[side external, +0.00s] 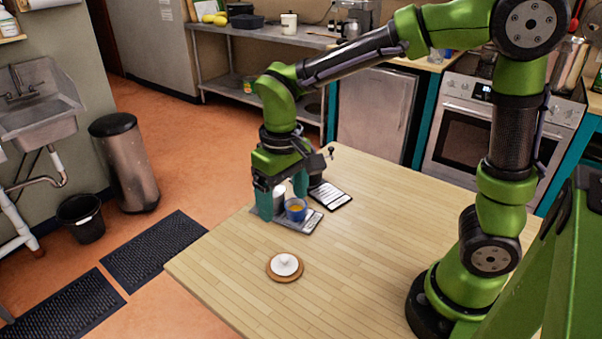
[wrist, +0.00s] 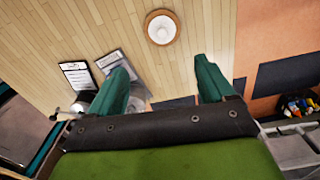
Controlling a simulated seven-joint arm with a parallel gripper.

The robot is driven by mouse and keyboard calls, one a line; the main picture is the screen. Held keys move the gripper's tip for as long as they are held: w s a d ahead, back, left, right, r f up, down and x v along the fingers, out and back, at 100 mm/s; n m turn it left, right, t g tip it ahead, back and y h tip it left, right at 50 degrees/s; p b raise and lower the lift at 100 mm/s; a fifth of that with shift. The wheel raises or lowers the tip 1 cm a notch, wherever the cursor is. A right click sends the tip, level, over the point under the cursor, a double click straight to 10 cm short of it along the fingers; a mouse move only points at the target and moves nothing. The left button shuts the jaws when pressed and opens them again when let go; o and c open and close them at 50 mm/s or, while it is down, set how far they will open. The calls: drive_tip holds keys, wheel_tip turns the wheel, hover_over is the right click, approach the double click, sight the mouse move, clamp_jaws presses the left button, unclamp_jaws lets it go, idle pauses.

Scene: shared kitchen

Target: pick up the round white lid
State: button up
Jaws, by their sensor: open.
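The round white lid (side external: 286,263) has a small knob and lies on a round wooden coaster (side external: 271,274) near the table's front left part. The lid also shows at the top middle of the wrist view (wrist: 161,28), beyond my fingertips. My gripper (side external: 283,192) has two teal fingers spread apart with no lid between them. It is behind the lid in the side view, by the cups on a grey tray. Both fingers also show in the wrist view (wrist: 162,70). I cannot tell its exact height above the table.
A blue cup with orange contents (side external: 296,211) and a white container (side external: 279,203) stand on the grey tray (side external: 306,227), close to my fingers. A dark-framed sheet (side external: 331,196) lies beside it. The wooden table (side external: 365,250) is clear around the coaster; its left edge is close.

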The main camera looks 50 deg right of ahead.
hover_over(284, 256)
drive_tip(key=f, duration=1)
drive_tip(key=shift+s+d+f, duration=0.2)
drive_tip(key=shift+f, duration=0.15)
drive_tip(key=shift+w+a+f, duration=0.1)
drive_tip(key=shift+f, duration=1.3)
drive_tip(key=shift+w+a+f, duration=0.1)
drive_tip(key=shift+f, duration=1.25)
drive_tip(key=c, duration=1)
drive_tip(key=shift+r, duration=0.1)
drive_tip(key=shift+c, duration=0.2)
